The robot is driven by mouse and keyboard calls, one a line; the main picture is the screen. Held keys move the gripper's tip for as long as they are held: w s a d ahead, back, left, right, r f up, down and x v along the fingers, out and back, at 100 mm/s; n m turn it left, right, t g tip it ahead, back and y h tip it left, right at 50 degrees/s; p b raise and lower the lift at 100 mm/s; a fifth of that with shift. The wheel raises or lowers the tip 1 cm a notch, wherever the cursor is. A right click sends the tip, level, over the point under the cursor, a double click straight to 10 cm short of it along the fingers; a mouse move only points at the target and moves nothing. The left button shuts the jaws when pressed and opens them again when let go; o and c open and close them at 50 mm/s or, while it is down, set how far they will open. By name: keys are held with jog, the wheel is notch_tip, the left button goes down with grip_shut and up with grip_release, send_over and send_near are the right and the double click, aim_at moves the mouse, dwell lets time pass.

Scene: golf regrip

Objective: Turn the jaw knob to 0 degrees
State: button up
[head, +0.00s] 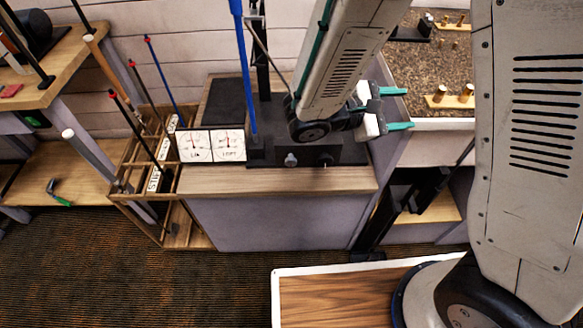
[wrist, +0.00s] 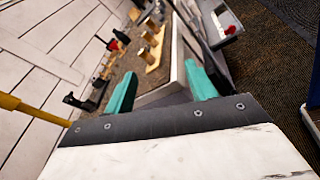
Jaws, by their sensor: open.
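A black fixture (head: 345,152) stands on the wood-topped cabinet. Its front carries a grey round knob (head: 291,160) and a smaller dark knob (head: 326,160); I cannot tell which is the jaw knob or read its angle. Two white dials (head: 211,146), which seem marked LIE and LOFT, stand left of the fixture. My gripper (head: 403,108) is open and empty, with teal fingers pointing right, above and right of the knobs. Its fingers also show in the wrist view (wrist: 161,90), where neither knob is visible. My arm hides part of the fixture.
A blue shaft (head: 243,70) rises beside the fixture. A wooden rack (head: 190,232) with several clubs stands left of the cabinet (head: 275,220). Brass pegs (head: 440,94) stand on a board at right; they also show in the wrist view (wrist: 152,50).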

jog(key=w+a+f+n+t, duration=0.3)
jog(key=a+f+n+t, duration=0.3)
jog(key=n+t+y, duration=0.9)
jog(key=n+y, duration=0.6)
send_near(291, 164)
jog(key=w, duration=0.8)
jog(key=shift+w+d+r, duration=0.15)
jog(key=shift+d+r, duration=0.1)
jog(key=shift+c, duration=0.4)
jog(key=c, duration=0.9)
